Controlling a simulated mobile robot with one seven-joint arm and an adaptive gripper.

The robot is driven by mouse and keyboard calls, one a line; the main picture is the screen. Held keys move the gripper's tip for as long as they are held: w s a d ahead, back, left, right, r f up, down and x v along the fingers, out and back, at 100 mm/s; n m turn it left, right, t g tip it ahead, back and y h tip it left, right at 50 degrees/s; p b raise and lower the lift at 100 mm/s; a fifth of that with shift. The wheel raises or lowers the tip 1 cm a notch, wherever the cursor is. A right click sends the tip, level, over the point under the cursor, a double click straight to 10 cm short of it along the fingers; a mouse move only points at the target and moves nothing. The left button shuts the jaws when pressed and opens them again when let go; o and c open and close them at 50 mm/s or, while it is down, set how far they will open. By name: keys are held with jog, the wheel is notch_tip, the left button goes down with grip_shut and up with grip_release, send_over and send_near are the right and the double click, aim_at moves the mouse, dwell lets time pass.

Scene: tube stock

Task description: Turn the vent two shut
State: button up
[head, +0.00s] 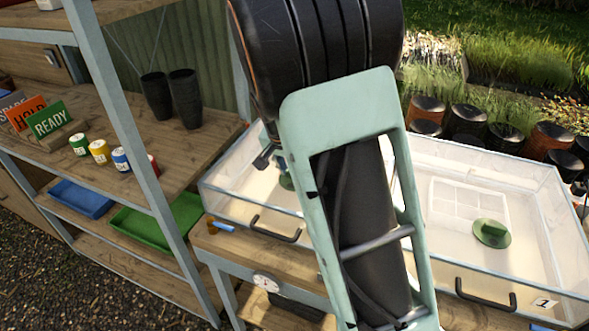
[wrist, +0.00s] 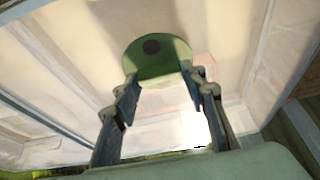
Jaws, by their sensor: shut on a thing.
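In the head view a round green vent (head: 287,182) shows in the left clear-lidded box, mostly hidden behind my arm. My gripper (head: 272,162) is at this vent, only partly visible beside the arm. In the wrist view the green disc (wrist: 151,58) has a dark round spot near its far edge. My gripper (wrist: 158,76) has a finger on each side of the disc's near part and is shut on the vent. A second green vent (head: 491,234) with a raised grip sits on the right box, free of the gripper. How far the held vent is turned cannot be told.
The right box (head: 570,240) carries a small number tag (head: 543,303), hard to read, and a dark handle (head: 485,293). A shelf (head: 60,160) at left holds colored cans, signs and dark pots (head: 185,98). Several pots (head: 468,120) stand behind the boxes.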

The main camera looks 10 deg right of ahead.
dwell(0.4)
jog(key=o, duration=1.2)
jog(key=shift+c, duration=0.2)
jog(key=v, duration=1.2)
